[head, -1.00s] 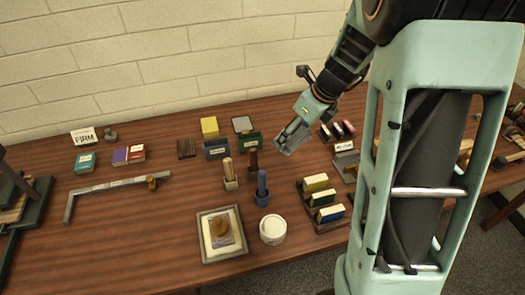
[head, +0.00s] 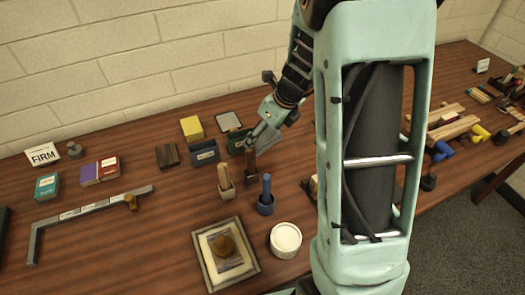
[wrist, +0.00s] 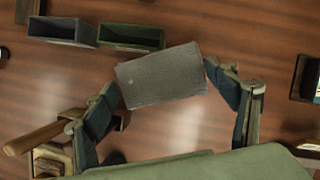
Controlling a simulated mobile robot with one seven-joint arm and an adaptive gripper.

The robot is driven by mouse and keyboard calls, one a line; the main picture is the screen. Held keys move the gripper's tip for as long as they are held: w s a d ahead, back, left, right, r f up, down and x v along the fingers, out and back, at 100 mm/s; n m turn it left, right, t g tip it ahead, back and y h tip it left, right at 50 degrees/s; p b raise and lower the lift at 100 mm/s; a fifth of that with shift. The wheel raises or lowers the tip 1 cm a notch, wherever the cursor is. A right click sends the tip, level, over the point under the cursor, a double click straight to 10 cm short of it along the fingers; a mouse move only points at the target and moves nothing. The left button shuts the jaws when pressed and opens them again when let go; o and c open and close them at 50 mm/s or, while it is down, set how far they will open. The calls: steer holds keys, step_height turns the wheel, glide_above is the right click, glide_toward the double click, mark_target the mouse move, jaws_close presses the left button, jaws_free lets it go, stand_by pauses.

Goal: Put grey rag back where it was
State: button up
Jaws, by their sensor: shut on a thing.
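The grey rag (wrist: 162,76) is a flat grey slab with a small pale spot near one end. My gripper (wrist: 168,95) is shut on it, with one finger at each end in the wrist view. In the head view my gripper (head: 262,141) is beside the right end of a green open box (head: 238,141), and the rag is hard to make out there. In the wrist view the rag's upper left corner is close to the green box (wrist: 132,38). I cannot tell the rag's height above the table.
A blue-grey open box (head: 205,152) stands left of the green one. A yellow block (head: 191,128) and a grey square panel (head: 229,119) lie behind. Wooden-handled (head: 225,183) and blue-handled (head: 265,195) tools stand in front. Bare table (head: 180,205) shows to their left.

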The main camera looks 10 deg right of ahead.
mark_target(264, 156)
steer(key=shift+f+b, duration=0.7)
steer(key=shift+f, duration=2.1)
steer(key=shift+f, duration=0.2)
steer(key=o, duration=0.8)
steer(key=shift+r, duration=0.1)
steer(key=shift+o, duration=0.2)
steer(key=p+v, duration=0.3)
steer(key=v, duration=0.9)
steer(key=shift+r, duration=0.2)
steer(key=shift+a, duration=0.1)
